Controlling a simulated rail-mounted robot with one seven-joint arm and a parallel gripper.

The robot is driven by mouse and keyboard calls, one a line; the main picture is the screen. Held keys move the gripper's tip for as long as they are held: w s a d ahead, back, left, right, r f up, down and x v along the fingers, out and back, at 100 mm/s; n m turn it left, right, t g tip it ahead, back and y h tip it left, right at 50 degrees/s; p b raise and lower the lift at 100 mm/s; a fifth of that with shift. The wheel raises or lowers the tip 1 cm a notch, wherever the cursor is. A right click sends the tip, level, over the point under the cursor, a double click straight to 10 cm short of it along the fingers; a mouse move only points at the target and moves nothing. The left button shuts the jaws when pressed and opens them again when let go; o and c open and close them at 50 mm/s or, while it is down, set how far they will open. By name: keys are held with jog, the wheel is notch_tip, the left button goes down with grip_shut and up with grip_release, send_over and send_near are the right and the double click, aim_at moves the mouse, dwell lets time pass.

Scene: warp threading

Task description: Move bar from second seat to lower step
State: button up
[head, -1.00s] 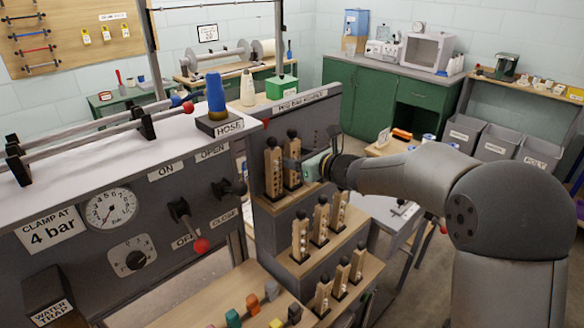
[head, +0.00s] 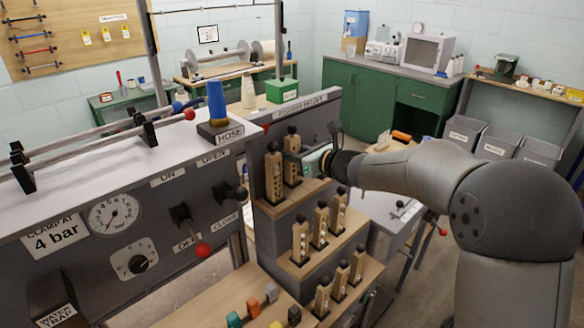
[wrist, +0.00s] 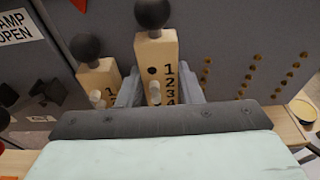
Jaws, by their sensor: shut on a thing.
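A wooden bar with a black ball knob (head: 291,170) is at the right place of the top step; it also shows in the wrist view (wrist: 155,52), with a number column 1 to 4 and a pale peg. My gripper (wrist: 160,93) is shut on this bar, one finger on each side, and comes in from the right in the head view (head: 308,163). The bar is upright and looks slightly raised; its lower end is hidden in the wrist view. A second knobbed bar (head: 273,180) stands to its left. The lower step (head: 368,281) holds several similar bars.
The middle step (head: 347,232) also carries several upright bars. A dark panel (head: 318,108) stands behind the top step. Left is a grey console (head: 75,250) with a gauge and levers. Coloured pegs (head: 255,307) sit on a wooden ledge in front.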

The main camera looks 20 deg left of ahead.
jog(key=shift+r+p, duration=0.35)
jog(key=shift+r, duration=0.5)
